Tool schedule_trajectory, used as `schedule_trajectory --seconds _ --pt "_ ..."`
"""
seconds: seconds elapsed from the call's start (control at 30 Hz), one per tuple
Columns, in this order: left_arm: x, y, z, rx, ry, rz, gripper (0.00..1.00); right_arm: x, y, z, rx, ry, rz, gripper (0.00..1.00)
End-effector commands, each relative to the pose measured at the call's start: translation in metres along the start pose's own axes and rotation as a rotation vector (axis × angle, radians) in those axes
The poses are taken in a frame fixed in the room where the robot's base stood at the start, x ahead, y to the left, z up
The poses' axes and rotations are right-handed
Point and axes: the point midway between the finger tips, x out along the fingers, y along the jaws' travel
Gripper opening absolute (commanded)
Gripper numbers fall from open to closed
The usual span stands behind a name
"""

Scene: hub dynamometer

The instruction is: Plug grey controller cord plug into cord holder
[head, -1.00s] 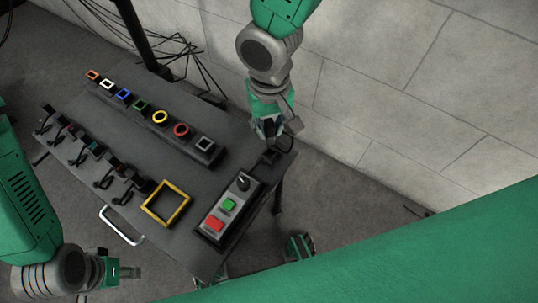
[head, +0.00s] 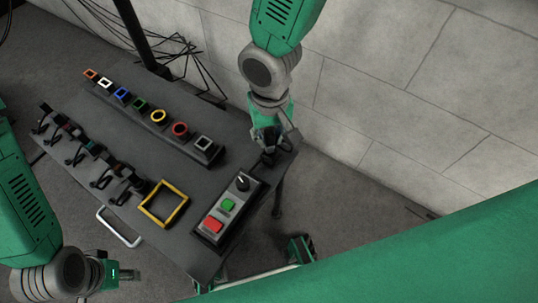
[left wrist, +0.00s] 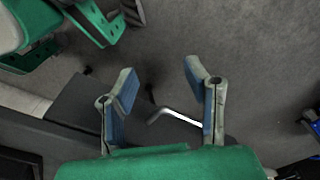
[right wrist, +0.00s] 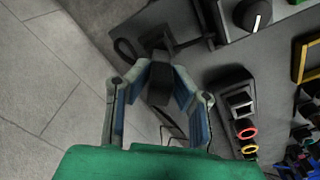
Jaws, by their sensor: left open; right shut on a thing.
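My right gripper (head: 268,154) is over the far right corner of the table, beyond the control box. In the right wrist view my right gripper (right wrist: 160,88) is shut on a dark plug (right wrist: 160,68), with a black cord loop (right wrist: 124,50) beside it. The holder strip (head: 150,126) carries a row of coloured square and round sockets; its near-end socket has a grey square rim (head: 203,142), also visible in the right wrist view (right wrist: 241,106). The gripper is apart from this strip. My left gripper (head: 124,274) is open and empty, off the table's front left.
The control box (head: 228,210) has a knob, a green and a red button. A yellow square frame (head: 164,204) lies beside it. Several dark plugs with cords (head: 104,172) line the left side. A white handle (head: 118,228) sits at the table edge. A wall (head: 400,90) rises behind.

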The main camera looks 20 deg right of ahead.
Motion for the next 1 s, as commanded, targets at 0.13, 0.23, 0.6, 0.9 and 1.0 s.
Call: schedule_trajectory --seconds 0.13,0.23,0.6,0.9,1.0 --pt "0.000 0.000 0.000 0.000 0.000 0.000 0.42 0.000 0.000 0.000 0.000 0.000 0.000 0.00" --pt "0.000 0.000 0.000 0.000 0.000 0.000 0.42 0.000 0.000 0.000 0.001 0.000 0.000 0.00" --pt "-0.010 0.000 -0.001 0.000 0.000 0.000 0.42 -0.002 0.000 0.000 -0.087 0.000 0.000 0.00" --pt "-0.022 0.000 -0.001 0.000 0.000 0.000 0.42 -0.002 0.000 0.000 -0.230 0.000 0.000 0.00" --pt "-0.026 0.000 -0.001 0.000 0.000 0.000 0.42 -0.002 0.001 0.000 -0.278 -0.001 0.000 0.00"
